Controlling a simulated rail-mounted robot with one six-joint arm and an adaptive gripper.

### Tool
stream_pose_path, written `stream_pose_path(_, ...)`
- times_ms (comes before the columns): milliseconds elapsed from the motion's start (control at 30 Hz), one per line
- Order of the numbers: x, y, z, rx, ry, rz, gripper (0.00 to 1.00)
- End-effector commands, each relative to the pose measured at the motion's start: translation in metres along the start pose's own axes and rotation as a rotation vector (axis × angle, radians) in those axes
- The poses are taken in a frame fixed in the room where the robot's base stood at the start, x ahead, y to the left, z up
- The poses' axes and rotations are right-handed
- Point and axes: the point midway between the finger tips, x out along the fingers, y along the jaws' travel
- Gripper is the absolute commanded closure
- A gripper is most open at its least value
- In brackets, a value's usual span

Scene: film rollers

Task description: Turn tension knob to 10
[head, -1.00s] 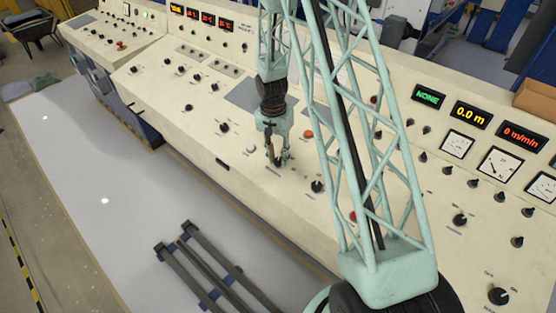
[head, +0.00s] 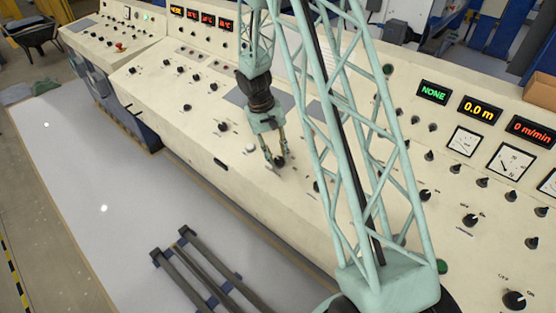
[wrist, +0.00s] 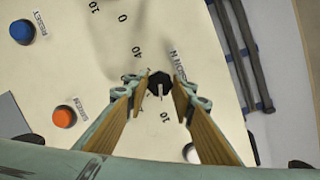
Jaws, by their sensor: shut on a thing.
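The tension knob (wrist: 159,78) is a small black knob in the middle of the wrist view, beside printed lettering that looks like "TENSION N". A pale pointer mark on it runs downward, toward a printed 10 (wrist: 164,116); a 40 (wrist: 137,52) is printed above left. My gripper (wrist: 161,87) has its fingers on both sides of the knob and is shut on it.
A blue button (wrist: 22,31) and an orange button (wrist: 64,116) sit to the left in the wrist view. A white button (head: 250,149) is left of my gripper in the head view. The console (head: 200,125) carries several other knobs and displays.

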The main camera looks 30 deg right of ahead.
Motion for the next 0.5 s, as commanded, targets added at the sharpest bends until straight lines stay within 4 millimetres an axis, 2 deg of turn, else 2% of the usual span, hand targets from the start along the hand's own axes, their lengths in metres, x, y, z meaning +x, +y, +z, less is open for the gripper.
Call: stream_pose_path(500,-0.0003,-0.0001,-0.0003,-0.057,0.001,0.013,0.87)
